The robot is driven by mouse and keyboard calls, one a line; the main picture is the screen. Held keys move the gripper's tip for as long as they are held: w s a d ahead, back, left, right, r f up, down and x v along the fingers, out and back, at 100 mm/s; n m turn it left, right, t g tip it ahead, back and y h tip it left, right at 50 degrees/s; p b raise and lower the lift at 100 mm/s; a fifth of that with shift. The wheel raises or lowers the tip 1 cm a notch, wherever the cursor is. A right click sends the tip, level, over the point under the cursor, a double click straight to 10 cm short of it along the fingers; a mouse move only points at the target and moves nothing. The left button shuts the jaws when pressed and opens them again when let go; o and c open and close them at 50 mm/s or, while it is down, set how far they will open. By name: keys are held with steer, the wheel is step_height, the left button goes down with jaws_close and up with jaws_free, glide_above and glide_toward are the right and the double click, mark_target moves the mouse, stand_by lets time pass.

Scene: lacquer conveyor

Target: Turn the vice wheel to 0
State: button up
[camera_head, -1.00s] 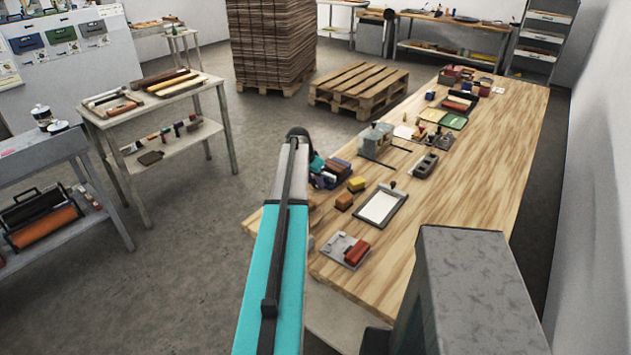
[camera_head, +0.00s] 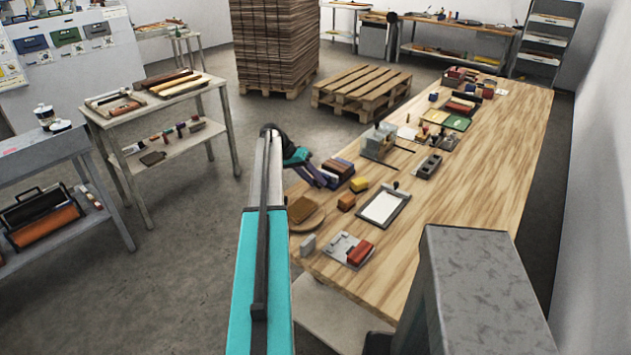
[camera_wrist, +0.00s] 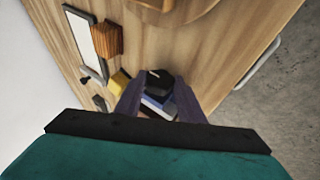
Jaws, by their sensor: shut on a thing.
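A dark round knob, which looks like the vice wheel (camera_wrist: 160,80), shows between my fingers in the wrist view. It has a short pale mark on its top; no number can be read. My gripper (camera_wrist: 158,88) is shut on it, with one purple finger on each side. Blue and pale layers show just below the knob. In the head view my gripper (camera_head: 319,175) reaches over the left edge of the long wooden bench, against a cluster of brown and dark blocks (camera_head: 338,168) that seems to be the vice. The wheel cannot be made out there.
A yellow block (camera_head: 360,184), an orange block (camera_head: 346,201) and a dark-framed white tray (camera_head: 384,207) lie to the right. A round board (camera_head: 316,221) bears a brown block. A plate with a red piece (camera_head: 358,249) lies nearer. The bench's right side is clear.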

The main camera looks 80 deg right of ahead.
steer(key=shift+s+a, duration=0.1)
steer(key=shift+a, duration=0.05)
steer(key=o, duration=1)
steer(key=shift+o, duration=0.2)
steer(key=shift+w+r, duration=0.4)
steer(key=shift+w, duration=0.1)
steer(key=b+v, duration=0.3)
steer(key=v, duration=0.9)
steer(key=shift+w+r+b, duration=0.2)
steer(key=shift+r+b, duration=0.05)
steer(key=shift+b, duration=0.05)
